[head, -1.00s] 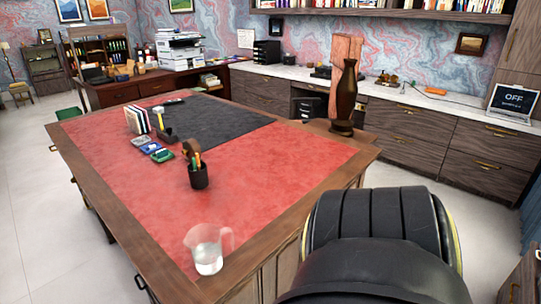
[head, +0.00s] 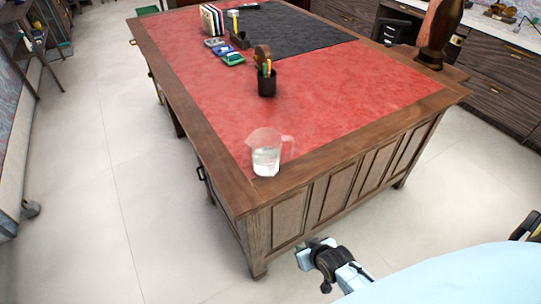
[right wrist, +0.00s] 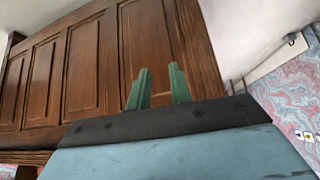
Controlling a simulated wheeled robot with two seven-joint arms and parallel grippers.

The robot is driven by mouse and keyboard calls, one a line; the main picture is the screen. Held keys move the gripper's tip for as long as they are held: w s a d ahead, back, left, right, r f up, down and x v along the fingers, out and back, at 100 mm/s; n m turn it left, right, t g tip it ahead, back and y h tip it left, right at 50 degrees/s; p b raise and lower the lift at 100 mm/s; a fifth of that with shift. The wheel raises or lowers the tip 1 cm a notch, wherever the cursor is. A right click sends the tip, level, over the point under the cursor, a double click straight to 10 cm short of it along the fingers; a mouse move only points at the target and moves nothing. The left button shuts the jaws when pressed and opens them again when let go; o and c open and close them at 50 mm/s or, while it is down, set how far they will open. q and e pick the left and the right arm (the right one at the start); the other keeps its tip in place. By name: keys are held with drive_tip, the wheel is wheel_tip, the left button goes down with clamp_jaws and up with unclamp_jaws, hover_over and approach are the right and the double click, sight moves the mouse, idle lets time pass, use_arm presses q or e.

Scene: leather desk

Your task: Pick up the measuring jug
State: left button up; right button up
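The measuring jug (head: 266,158) is clear, with a handle on its right side and clear or whitish contents low inside. It stands upright on the red leather desk top (head: 335,120), near the desk's front corner. My right gripper (head: 311,252) is at the lower middle of the head view, in front of the desk's panelled side and lower in the picture than the jug, apart from it. In the right wrist view its two green fingers (right wrist: 159,82) stand apart with nothing between them. That view shows brown desk panels beyond the fingers and no jug. My left gripper is not in view.
Upright books (head: 212,19) and small coloured boxes (head: 229,55) are farther back. A brown vase (head: 437,35) stands at the right. Floor left of the desk (head: 120,200) is clear.

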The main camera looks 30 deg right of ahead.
drive_tip(key=w+d+r+t, duration=0.3)
drive_tip(key=w+r, duration=0.4)
drive_tip(key=r, duration=0.5)
drive_tip(key=m+t+h+b, duration=0.1)
drive_tip(key=m+t, duration=0.1)
drive_tip(key=t, duration=0.1)
approach(293, 143)
drive_tip(key=b+x, duration=0.1)
drive_tip(key=x, duration=0.4)
drive_tip(key=shift+d+f+b, duration=0.15)
drive_tip(key=shift+f+b, duration=0.1)
drive_tip(key=shift+b, duration=0.15)
drive_tip(key=shift+w+f, duration=0.1)
drive_tip(key=shift+w, duration=0.3)
drive_tip(key=b+x, duration=0.1)
drive_tip(key=x, duration=0.4)
drive_tip(key=shift+d, duration=0.1)
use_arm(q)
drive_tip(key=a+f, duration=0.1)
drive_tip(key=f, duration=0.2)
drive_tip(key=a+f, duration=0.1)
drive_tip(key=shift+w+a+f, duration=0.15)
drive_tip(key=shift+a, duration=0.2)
use_arm(e)
clamp_jaws()
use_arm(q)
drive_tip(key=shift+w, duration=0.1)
